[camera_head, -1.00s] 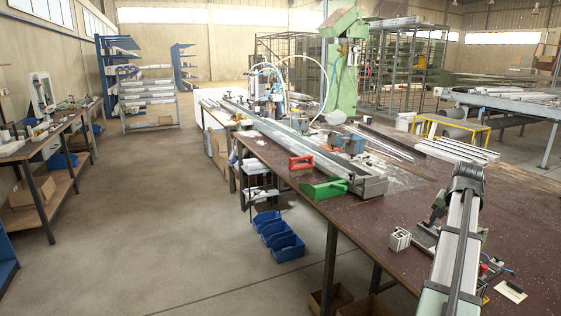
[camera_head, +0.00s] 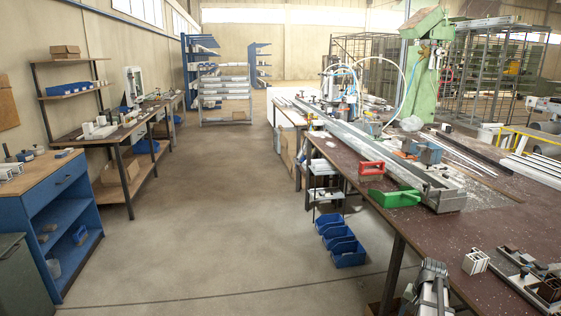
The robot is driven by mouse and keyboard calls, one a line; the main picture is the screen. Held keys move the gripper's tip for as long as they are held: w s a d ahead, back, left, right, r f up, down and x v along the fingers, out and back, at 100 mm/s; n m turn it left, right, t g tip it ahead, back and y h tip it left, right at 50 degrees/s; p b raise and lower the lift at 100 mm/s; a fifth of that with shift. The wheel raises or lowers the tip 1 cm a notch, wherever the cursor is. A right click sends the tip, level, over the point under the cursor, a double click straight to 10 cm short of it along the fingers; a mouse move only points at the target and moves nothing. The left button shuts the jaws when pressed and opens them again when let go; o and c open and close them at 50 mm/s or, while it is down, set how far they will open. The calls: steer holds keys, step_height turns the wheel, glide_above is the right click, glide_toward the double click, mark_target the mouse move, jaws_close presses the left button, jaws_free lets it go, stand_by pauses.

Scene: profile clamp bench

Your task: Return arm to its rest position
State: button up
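Part of my arm (camera_head: 430,285) shows at the bottom edge, right of centre, by the near edge of the dark red workbench (camera_head: 440,232). No held object can be seen.
Blue bins (camera_head: 342,240) sit below. A blue cabinet (camera_head: 60,205) stands left. The floor between is clear.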

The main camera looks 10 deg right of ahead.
steer(key=s+a+f+n+g, duration=0.2)
steer(key=s+a+f, duration=0.3)
steer(key=a+f, duration=0.65)
steer(key=s+a+f+n+g, duration=0.25)
steer(key=s+a+f, duration=0.25)
steer(key=a+f, duration=0.65)
steer(key=s+a+f+n+g, duration=0.1)
steer(key=s+a+f, duration=0.2)
steer(key=s, duration=0.4)
steer(key=s+a+f+n+g, duration=0.1)
steer(key=s+a+f+n, duration=0.1)
steer(key=s+a, duration=0.4)
steer(key=s+a+f+n+g+h, duration=0.1)
steer(key=s+a+f+n, duration=0.1)
steer(key=s+a, duration=0.3)
steer(key=s+f, duration=0.1)
steer(key=s, duration=0.3)
steer(key=shift+s+a+f, duration=0.2)
steer(key=shift+s+f, duration=0.1)
